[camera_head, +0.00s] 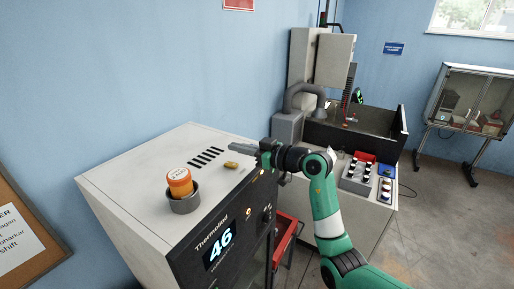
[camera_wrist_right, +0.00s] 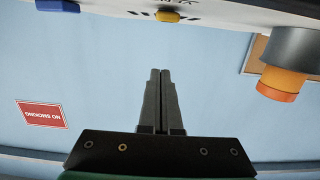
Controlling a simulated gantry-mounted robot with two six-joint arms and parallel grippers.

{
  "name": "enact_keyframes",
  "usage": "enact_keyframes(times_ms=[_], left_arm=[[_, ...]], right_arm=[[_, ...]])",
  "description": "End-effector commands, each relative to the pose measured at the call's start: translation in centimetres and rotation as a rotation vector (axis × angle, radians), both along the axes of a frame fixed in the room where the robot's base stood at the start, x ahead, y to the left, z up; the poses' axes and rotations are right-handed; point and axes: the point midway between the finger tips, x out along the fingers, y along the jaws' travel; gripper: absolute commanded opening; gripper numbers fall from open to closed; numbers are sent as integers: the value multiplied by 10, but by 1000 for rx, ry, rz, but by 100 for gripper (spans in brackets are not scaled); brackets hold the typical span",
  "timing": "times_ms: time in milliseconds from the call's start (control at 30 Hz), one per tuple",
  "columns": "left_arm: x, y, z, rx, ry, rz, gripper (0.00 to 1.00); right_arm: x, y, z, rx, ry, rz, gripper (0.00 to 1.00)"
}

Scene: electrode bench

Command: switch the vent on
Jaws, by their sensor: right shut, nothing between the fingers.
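A small yellow piece (camera_head: 231,165) is on the top beside the slots. It also shows at the upper edge of the right wrist view (camera_wrist_right: 167,16), where the top appears upside down. I cannot tell how the yellow piece is set. My right gripper (camera_head: 233,147) is shut and empty, fingers pointing left close to the cabinet top, beyond the yellow piece and apart from it. My left gripper is not in view.
A second bench (camera_head: 375,206) with a grey bent duct (camera_head: 303,95) stands behind. A blue piece (camera_wrist_right: 57,5) shows at the wrist view's top left.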

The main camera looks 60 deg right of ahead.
Motion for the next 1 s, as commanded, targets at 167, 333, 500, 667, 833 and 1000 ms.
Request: enact_keyframes(times_ms=[167,333,500,667,833,1000], left_arm=[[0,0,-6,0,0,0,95],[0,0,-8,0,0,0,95],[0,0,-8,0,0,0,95],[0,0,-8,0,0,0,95],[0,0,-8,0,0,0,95],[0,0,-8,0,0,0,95]], right_arm=[[-38,2,15,-5,-4,-3,0],[-60,4,24,-1,-3,-1,0],[-66,5,26,0,0,0,0],[-65,5,26,0,0,0,0],[-65,5,26,0,0,0,0],[-65,5,26,0,0,1,0]])
